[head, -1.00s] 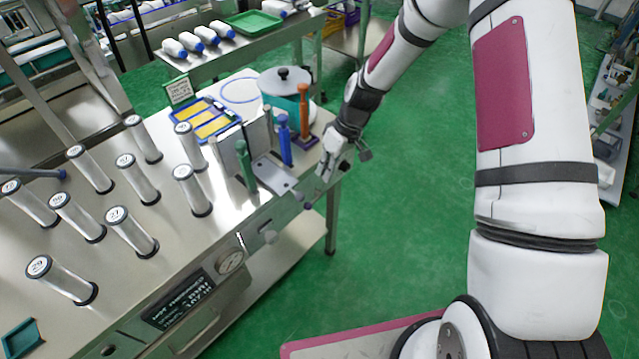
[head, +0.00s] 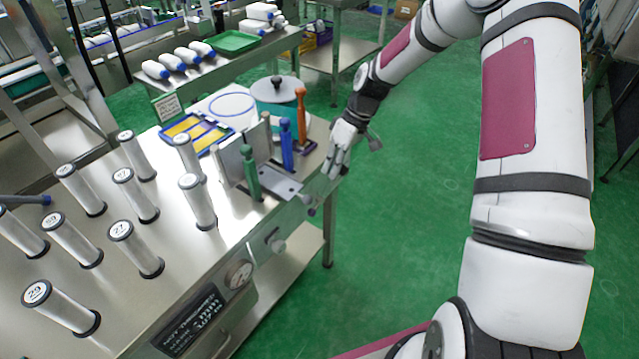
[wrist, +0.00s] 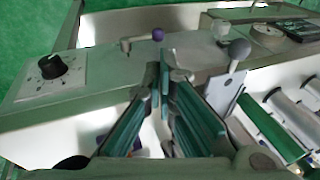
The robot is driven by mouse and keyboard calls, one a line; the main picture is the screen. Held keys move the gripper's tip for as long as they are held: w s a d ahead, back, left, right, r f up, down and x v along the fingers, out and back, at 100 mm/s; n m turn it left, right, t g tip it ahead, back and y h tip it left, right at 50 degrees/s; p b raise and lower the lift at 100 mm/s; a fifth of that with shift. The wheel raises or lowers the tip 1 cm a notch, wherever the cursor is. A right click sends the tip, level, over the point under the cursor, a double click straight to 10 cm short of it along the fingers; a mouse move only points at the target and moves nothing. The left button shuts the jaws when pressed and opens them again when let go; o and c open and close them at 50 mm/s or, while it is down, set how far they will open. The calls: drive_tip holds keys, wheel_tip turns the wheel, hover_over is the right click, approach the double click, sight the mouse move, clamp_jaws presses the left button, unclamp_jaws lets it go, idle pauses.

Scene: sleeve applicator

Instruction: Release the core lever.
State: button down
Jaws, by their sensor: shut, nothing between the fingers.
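My gripper (head: 336,163) is at the right end of the steel machine table, with its fingers pointing down. In the wrist view its teal-padded fingers (wrist: 162,72) meet at the tips, shut and empty. A short lever with a purple knob (wrist: 158,34) sticks out just beyond the fingertips, apart from them; it also shows below the gripper in the head view (head: 311,211). A second lever with a grey ball (wrist: 239,49) rises from a slotted metal plate to the right of the fingers. No label shows which one is the core lever.
Green (head: 250,172), blue (head: 286,145) and orange (head: 301,115) upright handles stand close to the gripper. A black dial (wrist: 52,66) is left of the fingers in the wrist view. Several numbered clear cylinders (head: 134,250) fill the tabletop's left. Green floor is clear on the right.

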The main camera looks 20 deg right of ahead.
sight(314, 213)
drive_tip(key=x, duration=1.2)
drive_tip(key=shift+a+f, duration=0.15)
drive_tip(key=shift+f, duration=0.15)
drive_tip(key=shift+s+b+x, duration=0.2)
drive_tip(key=shift+b+x, duration=0.15)
drive_tip(key=shift+x, duration=0.55)
drive_tip(key=shift+s+a, duration=0.1)
drive_tip(key=shift+s, duration=0.1)
drive_tip(key=shift+r, duration=0.35)
drive_tip(key=a+p+v, duration=0.1)
drive_tip(key=v, duration=1.3)
drive_tip(key=shift+s+r+p, duration=0.2)
drive_tip(key=shift+s+p, duration=0.1)
